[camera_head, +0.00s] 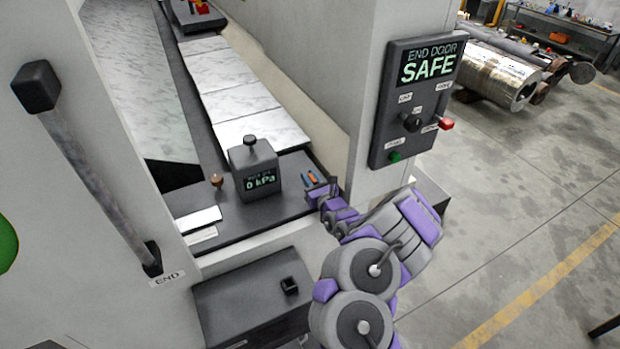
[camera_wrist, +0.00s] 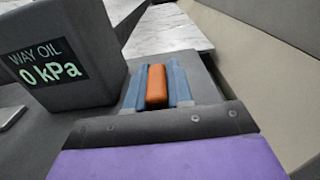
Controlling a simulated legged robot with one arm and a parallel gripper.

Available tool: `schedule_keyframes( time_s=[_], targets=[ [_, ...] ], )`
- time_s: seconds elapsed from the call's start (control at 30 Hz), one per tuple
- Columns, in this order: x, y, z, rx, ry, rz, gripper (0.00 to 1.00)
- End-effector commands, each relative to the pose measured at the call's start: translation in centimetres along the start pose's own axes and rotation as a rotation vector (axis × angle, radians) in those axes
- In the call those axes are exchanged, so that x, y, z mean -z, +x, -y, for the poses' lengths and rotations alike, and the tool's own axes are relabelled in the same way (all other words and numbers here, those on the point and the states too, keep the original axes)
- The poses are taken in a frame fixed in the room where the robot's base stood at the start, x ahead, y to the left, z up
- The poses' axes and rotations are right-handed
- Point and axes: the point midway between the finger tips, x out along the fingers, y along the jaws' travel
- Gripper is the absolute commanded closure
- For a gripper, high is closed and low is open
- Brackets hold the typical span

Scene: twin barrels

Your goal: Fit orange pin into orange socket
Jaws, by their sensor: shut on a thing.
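My gripper (camera_head: 312,179) is at the right end of the dark shelf, just right of the grey box. In the wrist view its two blue fingers (camera_wrist: 156,78) are shut on an orange pin (camera_wrist: 157,86), one on each side. The pin also shows as a small orange patch in the head view (camera_head: 311,177). I cannot make out an orange socket in either view. Whether the pin touches anything beyond the fingers cannot be told.
The grey box (camera_head: 255,172) reads 0 kPa and stands close left of my gripper, also in the wrist view (camera_wrist: 62,58). A small brown knob (camera_head: 216,181) is left of it. Pale slabs (camera_head: 240,97) run behind. A wall panel (camera_head: 417,98) reads "END DOOR SAFE".

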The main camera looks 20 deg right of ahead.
Motion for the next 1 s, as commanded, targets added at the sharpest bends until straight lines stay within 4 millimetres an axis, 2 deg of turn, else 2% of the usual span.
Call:
schedule_keyframes(
  time_s=[0.3,0.33,0.63,1.0],
  targets=[
    [0.72,0.01,-0.02,0.0,0.0,-0.001,1.0],
    [0.71,0.01,-0.02,0.0,0.0,-0.001,0.77],
    [0.65,0.0,0.01,0.0,0.0,-0.001,0.49],
    [0.66,-0.55,0.16,0.002,-0.001,-0.002,0.49]
  ],
)
